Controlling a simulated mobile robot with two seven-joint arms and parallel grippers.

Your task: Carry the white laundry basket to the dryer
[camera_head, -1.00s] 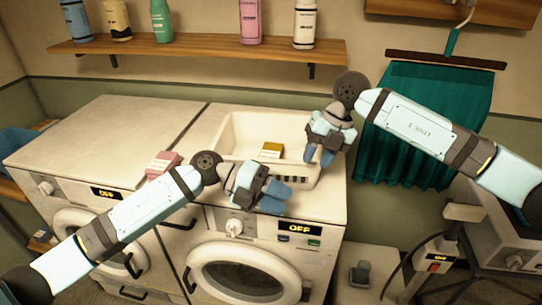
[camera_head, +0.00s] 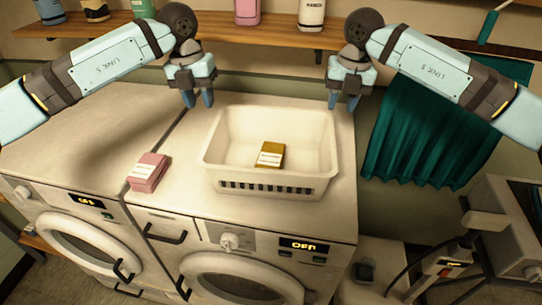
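The white laundry basket (camera_head: 262,187) stands upright on top of the right front-loading machine (camera_head: 245,222). A mustard-yellow box with a white label (camera_head: 270,154) lies inside it. The left machine (camera_head: 75,110) stands beside it; both have round doors, and I cannot tell by labels which is the dryer. My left gripper (camera_head: 198,101) is open and empty, pointing down beyond the basket's back left corner. My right gripper (camera_head: 343,104) is open and empty, pointing down near its back right corner. Neither visibly touches the basket.
A pink box (camera_head: 148,172) lies near the seam between the machine tops, left of the basket. A wooden shelf (camera_head: 280,36) with several bottles runs behind, close to both arms. A teal cloth (camera_head: 425,140) hangs at the right. The left machine's top is mostly clear.

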